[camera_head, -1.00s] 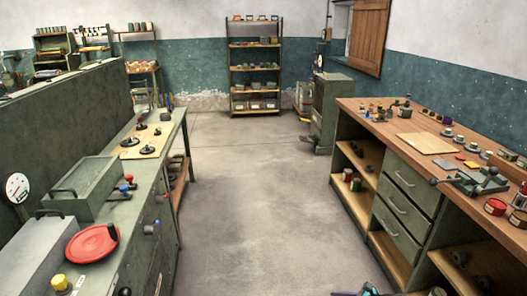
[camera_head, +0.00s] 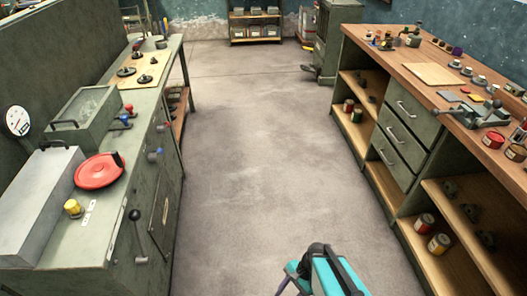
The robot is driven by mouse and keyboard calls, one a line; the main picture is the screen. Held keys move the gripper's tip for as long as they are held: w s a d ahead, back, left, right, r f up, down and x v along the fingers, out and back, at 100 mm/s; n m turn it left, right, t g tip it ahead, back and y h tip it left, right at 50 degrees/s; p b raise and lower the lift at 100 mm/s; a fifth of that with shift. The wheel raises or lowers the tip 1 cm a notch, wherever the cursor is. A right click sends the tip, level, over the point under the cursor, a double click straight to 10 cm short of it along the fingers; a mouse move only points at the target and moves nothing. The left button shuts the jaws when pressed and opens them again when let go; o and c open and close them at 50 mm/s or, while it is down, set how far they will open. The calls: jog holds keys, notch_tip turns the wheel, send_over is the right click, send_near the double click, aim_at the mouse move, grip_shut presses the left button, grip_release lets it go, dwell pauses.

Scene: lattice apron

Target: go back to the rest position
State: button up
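My gripper (camera_head: 318,264) shows at the bottom edge of the head view, right of the middle, with dark and teal parts. It is over the bare floor between the two benches and touches neither. Its fingertips are not clear, so I cannot tell whether it is open or shut. I see nothing held in it.
A green metal bench (camera_head: 115,222) with a red round lid (camera_head: 97,172) and levers stands on the left. A wooden-topped workbench (camera_head: 405,47) with drawers, open shelves and small items stands on the right. The concrete floor (camera_head: 255,150) between is clear. A shelf rack (camera_head: 256,27) stands behind.

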jog(key=s+d+f+n+g+h, duration=0.1)
jog(key=s+d+n+h, duration=0.4)
jog(key=d+n, duration=0.3)
jog(key=shift+s+d+n+g, duration=0.35)
jog(key=shift+s+n, duration=0.35)
jog(key=shift+n, duration=1.1)
jog(key=shift+f, duration=0.1)
jog(key=shift+c, duration=0.2)
jog(key=c, duration=0.3)
jog(key=shift+s+a, duration=0.15)
jog(key=shift+a, duration=0.1)
